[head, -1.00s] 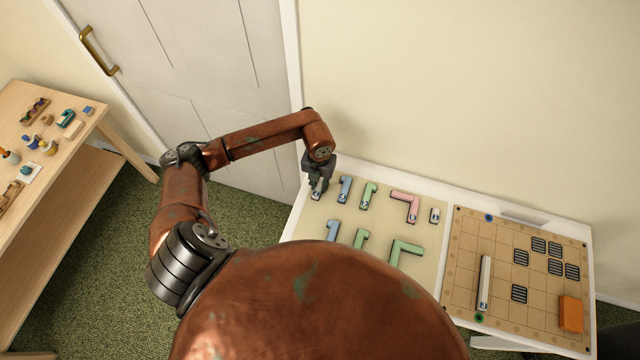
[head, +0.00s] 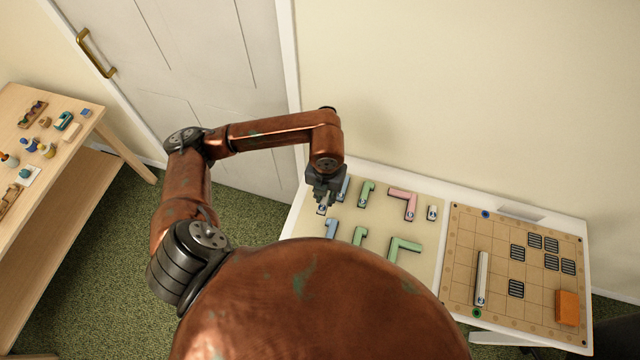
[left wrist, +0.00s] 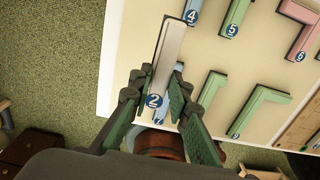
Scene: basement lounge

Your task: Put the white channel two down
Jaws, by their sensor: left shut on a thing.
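The white channel two (left wrist: 168,60) is a long straight bar with a blue "2" label near its lower end. My left gripper (left wrist: 157,103) is shut on it near that end. In the head view the left gripper (head: 325,190) is over the left end of the cream parts mat (head: 302,225), and the white channel (head: 322,209) shows just below its fingers. In the left wrist view the channel covers part of blue piece seven (left wrist: 161,112). How high it is above the mat I cannot tell. My right gripper is not in view.
Blue piece four (head: 344,188), green piece five (head: 366,192) and a pink angled piece (head: 405,199) lie nearby. A tan grid board (head: 463,265) to the right bears a long white bar (head: 482,277), dark grilles and an orange block (head: 567,308). Its middle has bare squares.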

